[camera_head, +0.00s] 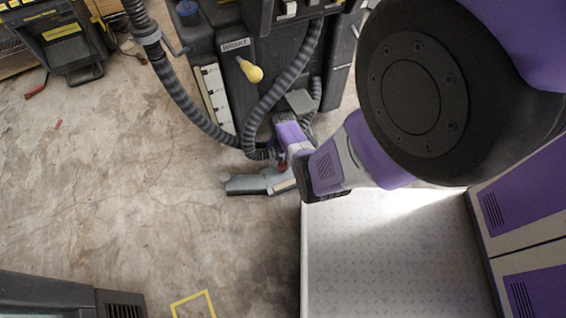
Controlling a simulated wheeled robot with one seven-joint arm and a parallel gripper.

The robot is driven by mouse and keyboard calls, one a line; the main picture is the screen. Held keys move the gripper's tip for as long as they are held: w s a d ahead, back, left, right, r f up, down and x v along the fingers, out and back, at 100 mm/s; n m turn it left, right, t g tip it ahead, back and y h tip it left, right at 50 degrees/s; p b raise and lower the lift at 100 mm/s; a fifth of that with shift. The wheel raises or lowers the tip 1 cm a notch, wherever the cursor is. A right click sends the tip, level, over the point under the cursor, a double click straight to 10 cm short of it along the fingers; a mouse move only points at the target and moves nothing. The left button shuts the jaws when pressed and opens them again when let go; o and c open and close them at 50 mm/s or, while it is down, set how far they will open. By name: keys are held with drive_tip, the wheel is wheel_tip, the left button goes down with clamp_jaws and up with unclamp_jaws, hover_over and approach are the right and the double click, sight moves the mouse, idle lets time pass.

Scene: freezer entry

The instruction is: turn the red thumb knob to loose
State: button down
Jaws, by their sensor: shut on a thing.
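A small bit of red, the red thumb knob (283,167), shows just above a grey floor tool (245,184) low in the middle of the view. My gripper (284,160) is at the end of my purple and grey arm, right at the knob. It is shut on the knob, and my wrist and the gripper hide most of it. The fingertips are small and partly covered, so the knob's turn angle cannot be read.
A dark machine with a BRAKE label (236,44), a yellow knob (251,72) and ribbed grey hoses (180,90) stands close behind my gripper. Another dark machine (62,35) is at the upper left. The concrete floor (130,190) at left is mostly clear.

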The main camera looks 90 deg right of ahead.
sight(283, 165)
drive_tip(key=c, duration=0.9)
unclamp_jaws()
drive_tip(key=shift+o, duration=0.2)
wheel_tip(283, 165, up, 8)
drive_tip(key=p, duration=0.5)
drive_tip(key=shift+f, duration=0.1)
drive_tip(key=shift+a+f, duration=0.1)
